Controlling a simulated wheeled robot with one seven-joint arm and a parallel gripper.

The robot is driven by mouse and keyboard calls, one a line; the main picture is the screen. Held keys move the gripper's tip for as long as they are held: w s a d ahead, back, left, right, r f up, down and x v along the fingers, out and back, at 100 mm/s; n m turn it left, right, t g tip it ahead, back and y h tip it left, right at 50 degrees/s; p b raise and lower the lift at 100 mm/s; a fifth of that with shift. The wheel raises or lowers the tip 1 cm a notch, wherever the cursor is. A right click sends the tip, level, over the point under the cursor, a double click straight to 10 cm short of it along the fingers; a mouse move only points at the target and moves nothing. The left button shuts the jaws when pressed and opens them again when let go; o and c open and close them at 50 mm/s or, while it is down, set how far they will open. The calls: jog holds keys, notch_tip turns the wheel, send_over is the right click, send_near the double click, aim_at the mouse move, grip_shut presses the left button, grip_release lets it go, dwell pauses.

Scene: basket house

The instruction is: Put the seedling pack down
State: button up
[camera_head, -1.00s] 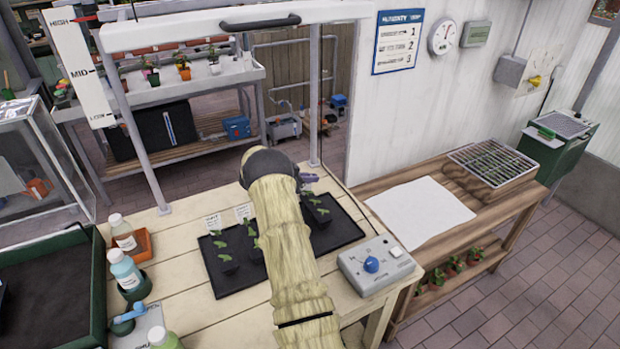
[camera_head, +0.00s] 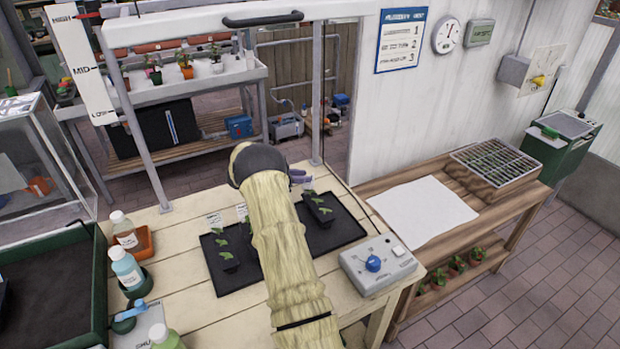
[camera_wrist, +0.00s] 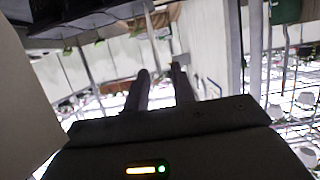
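One seedling pack (camera_head: 319,209), small and dark with green leaves, rests on the right part of the black mat (camera_head: 343,226) on the wooden bench. Another dark pack (camera_head: 229,258) with seedlings sits on the left part of the mat. My gripper (camera_head: 301,179) is just beyond the right pack, mostly hidden behind my arm. In the wrist view, the two fingers of my gripper (camera_wrist: 162,75) stand a little apart with nothing visible between them. My arm hides the middle of the mat.
A grey control box (camera_head: 377,264) with a blue knob stands right of the mat. Bottles, including a blue one (camera_head: 126,269), stand at left beside a green-rimmed tray (camera_head: 99,290). White frame posts (camera_head: 147,160) rise behind.

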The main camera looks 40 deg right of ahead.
jog(key=v, duration=0.7)
jog(key=shift+a+b, duration=0.3)
jog(key=shift+b, duration=0.05)
jog(key=shift+r, duration=0.2)
